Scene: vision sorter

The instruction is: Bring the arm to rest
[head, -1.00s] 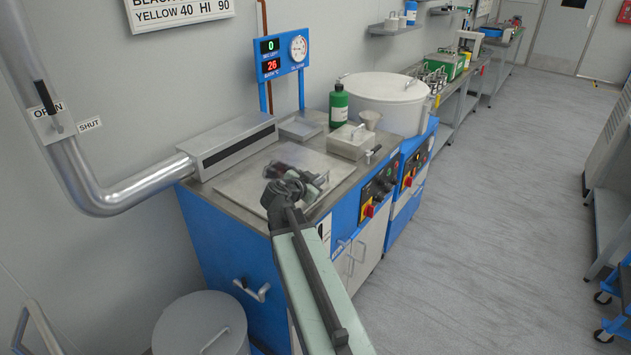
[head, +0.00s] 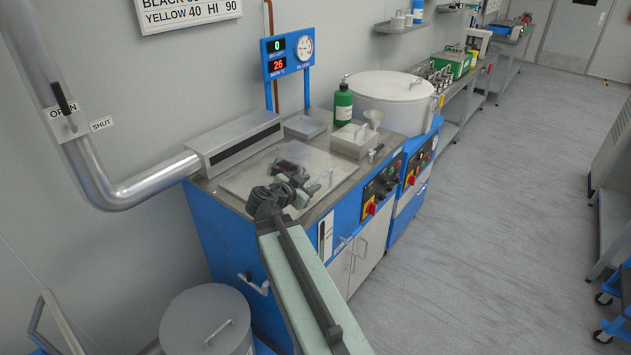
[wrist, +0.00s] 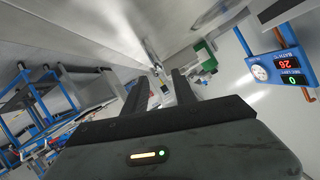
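My arm reaches forward from the bottom of the head view, and my gripper (head: 294,178) is above the steel top of a blue bench (head: 235,240). It looks dark and small there, and the arm partly hides it. In the wrist view, the two dark fingers of my gripper (wrist: 159,90) stand apart with a clear gap and nothing between them. I cannot tell how high the gripper is above the flat lid (head: 240,180) on the bench.
A lidded grey bin (head: 205,325) stands below left.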

